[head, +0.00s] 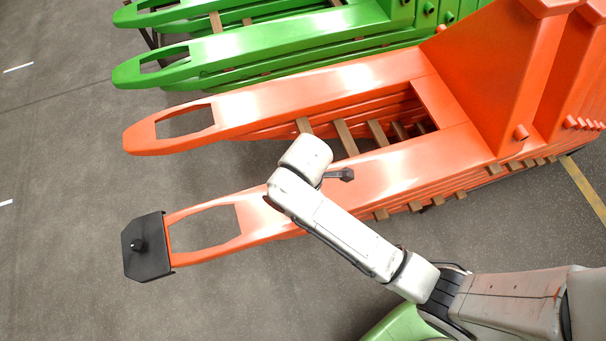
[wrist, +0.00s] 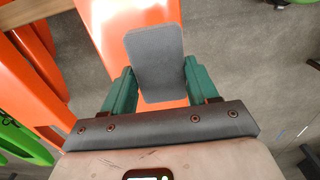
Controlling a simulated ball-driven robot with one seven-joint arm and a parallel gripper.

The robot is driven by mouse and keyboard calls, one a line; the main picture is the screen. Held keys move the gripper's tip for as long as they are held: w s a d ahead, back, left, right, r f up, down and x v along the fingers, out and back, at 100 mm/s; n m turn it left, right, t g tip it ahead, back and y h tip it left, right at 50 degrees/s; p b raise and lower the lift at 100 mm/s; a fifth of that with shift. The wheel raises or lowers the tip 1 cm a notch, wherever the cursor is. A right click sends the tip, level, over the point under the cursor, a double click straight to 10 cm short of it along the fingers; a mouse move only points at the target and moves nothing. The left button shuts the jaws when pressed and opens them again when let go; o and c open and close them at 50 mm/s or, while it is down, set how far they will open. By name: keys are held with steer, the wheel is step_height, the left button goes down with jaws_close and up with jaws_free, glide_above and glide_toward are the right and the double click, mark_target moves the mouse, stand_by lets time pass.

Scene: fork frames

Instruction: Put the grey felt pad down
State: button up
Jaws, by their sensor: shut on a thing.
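The grey felt pad (wrist: 155,45) is a flat, rounded rectangle in the wrist view. My gripper (wrist: 157,75) is shut on it, with one green finger at each side edge. Behind the pad in the wrist view is an orange fork surface (wrist: 98,22). I cannot tell how large the gap is between pad and fork. In the head view my arm reaches over the nearer orange fork (head: 375,172).
A black cap (head: 150,262) with a knob covers the nearer fork's tip. The farther orange fork (head: 270,100) runs alongside, with brown slats (head: 345,138) between. Green forks (head: 250,45) lie beyond. Grey floor (head: 60,150) is clear at the left.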

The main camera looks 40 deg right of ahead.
steer(key=w+f, duration=0.1)
steer(key=w+d+f, duration=0.1)
steer(key=f, duration=0.1)
steer(key=w+f, duration=0.1)
steer(key=shift+w+d+f+b, duration=0.15)
steer(key=shift+d+f+b, duration=0.15)
steer(key=shift+f+b, duration=0.1)
steer(key=shift+w+d+f, duration=0.1)
steer(key=shift+f, duration=1.55)
steer(key=shift+f+b, duration=0.15)
steer(key=shift+b, duration=0.15)
steer(key=o, duration=1)
steer(key=shift+o, duration=0.2)
